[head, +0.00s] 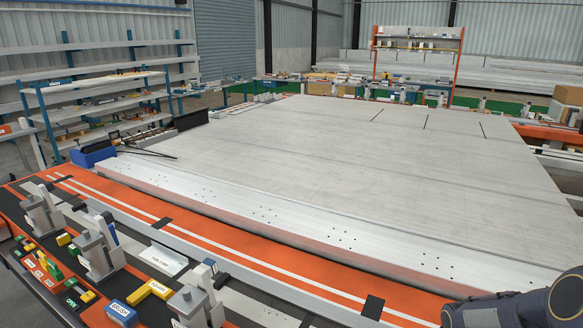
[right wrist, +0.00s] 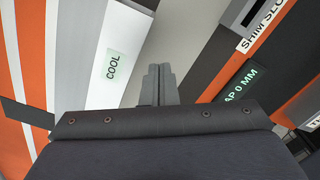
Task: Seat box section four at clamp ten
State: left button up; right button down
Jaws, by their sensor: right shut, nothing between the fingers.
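A long silvery box section (head: 270,213) with groups of small dark holes lies along the near edge of the big flat grey panel (head: 330,150) in the head view. Several grey toggle clamps stand along the near left edge, among them one at far left (head: 42,212), one in the middle (head: 98,248) and one at the bottom (head: 197,303). I cannot read a number on any clamp or section. My right gripper (right wrist: 158,85) is shut and empty in the right wrist view, above labelled strips. My left gripper is not in view.
An orange strip with white lines (head: 200,232) runs before the section. Yellow, green and blue blocks, including a blue BRUSH block (head: 122,313), lie at lower left. The right wrist view shows a white COOL strip (right wrist: 115,55) and an orange edge (right wrist: 290,100). My arm covers the lower right corner.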

notch_tip(320, 180, up, 7)
jog(key=p, duration=0.4)
dwell(0.4)
jog(key=s+a+r+m+t+b, duration=0.1)
jog(key=s+a+r+m, duration=0.25)
jog(key=r, duration=0.35)
jog(key=s+a+r+m+t, duration=0.1)
jog(key=s+a+r+m, duration=0.2)
jog(key=r+m, duration=0.3)
jog(key=s+a+r+m+t+y+b, duration=0.1)
jog(key=s+a+r+m+y, duration=0.1)
jog(key=s+a+m, duration=0.3)
jog(key=s+a+r+m+t+y+b, duration=0.1)
jog(key=s+a+r+m+t, duration=0.1)
jog(key=s+a+m, duration=0.3)
jog(key=s+r, duration=0.1)
jog(key=s, duration=0.3)
jog(key=shift+s+r+t+y, duration=0.2)
jog(key=shift+t+y, duration=0.1)
jog(key=shift+y, duration=0.1)
jog(key=shift+d+m, duration=0.1)
jog(key=shift+m, duration=0.15)
